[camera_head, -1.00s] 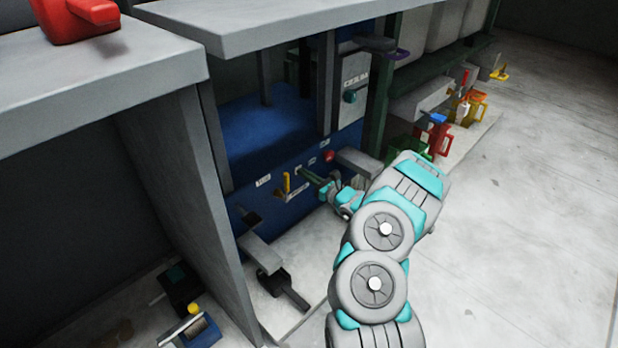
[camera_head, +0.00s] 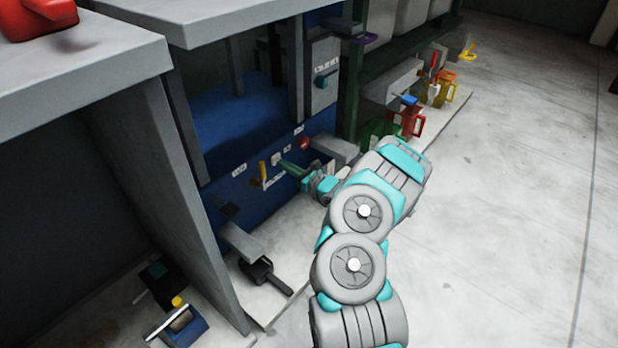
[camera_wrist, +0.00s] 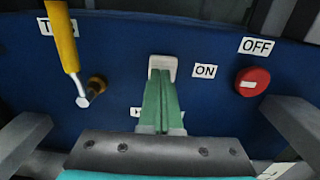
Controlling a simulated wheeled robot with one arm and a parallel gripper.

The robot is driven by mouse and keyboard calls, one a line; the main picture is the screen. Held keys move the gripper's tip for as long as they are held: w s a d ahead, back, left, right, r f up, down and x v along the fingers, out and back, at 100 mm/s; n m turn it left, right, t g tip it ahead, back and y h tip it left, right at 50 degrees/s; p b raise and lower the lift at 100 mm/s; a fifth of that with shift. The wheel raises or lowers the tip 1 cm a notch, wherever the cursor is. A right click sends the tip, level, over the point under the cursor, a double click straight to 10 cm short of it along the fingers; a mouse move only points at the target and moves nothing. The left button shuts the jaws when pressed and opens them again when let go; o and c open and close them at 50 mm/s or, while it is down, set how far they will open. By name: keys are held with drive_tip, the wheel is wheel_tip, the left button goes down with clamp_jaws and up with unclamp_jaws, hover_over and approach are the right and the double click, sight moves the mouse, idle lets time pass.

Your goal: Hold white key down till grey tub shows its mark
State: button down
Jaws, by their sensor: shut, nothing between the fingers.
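My gripper (camera_wrist: 162,90) is shut and empty, its green fingers pointing at the blue press panel. Its tips overlap the lower part of the white key (camera_wrist: 163,63), left of the ON label, and look to be against it. I cannot tell how far the key is pressed. In the head view my gripper (camera_head: 281,164) is at the panel too. A dark grey tub with a long handle (camera_head: 262,272) sits on the floor under a grey spout (camera_head: 240,240), left of my gripper. No mark or fill level shows in it.
A red OFF button (camera_wrist: 252,82) is right of the key, and a yellow lever (camera_wrist: 63,40) is left. Grey blocks jut out on both sides of my gripper. Red (camera_head: 410,122) and other coloured jugs stand further right. Open floor lies right.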

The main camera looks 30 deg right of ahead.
drive_tip(key=p+v, duration=0.1)
drive_tip(key=v, duration=1)
drive_tip(key=shift+d, duration=0.35)
drive_tip(key=shift+s+f, duration=0.1)
